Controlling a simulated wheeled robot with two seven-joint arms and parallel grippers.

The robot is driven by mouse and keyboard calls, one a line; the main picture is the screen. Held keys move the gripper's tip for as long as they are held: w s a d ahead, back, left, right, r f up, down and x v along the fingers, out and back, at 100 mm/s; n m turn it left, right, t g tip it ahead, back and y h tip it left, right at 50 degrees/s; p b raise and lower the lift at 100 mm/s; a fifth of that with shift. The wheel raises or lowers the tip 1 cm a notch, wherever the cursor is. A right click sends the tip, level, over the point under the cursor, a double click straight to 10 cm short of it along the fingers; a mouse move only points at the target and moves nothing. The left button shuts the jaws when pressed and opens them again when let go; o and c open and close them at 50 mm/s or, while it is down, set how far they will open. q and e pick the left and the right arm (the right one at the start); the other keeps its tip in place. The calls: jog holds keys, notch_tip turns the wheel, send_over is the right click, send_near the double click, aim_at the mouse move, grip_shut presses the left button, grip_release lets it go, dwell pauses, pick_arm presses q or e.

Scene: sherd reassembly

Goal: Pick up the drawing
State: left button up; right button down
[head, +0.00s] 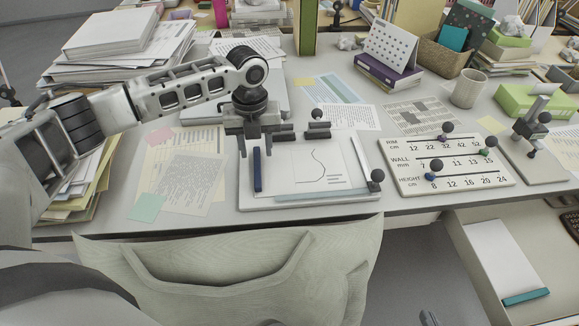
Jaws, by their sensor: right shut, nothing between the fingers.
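The drawing (300,167) is a white sheet with a curved profile line and a few short strokes. It lies flat on a pale board (256,203) near the table's front edge. Dark clips (318,130) stand at the board's back edge, and a dark knob (376,176) is at its right front. A blue bar (257,170) lies along the sheet's left side.
A panel with number scales and knobs (400,181) lies right of the board. A mug (468,89) stands behind it. Loose papers (185,175) lie on the left. An open drawer (470,235) at lower right holds a white sheet. A chair back (230,270) stands in front.

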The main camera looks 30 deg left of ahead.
pick_arm(q)
jog(key=shift+f, duration=0.9)
grip_shut()
jog(key=shift+r, duration=0.15)
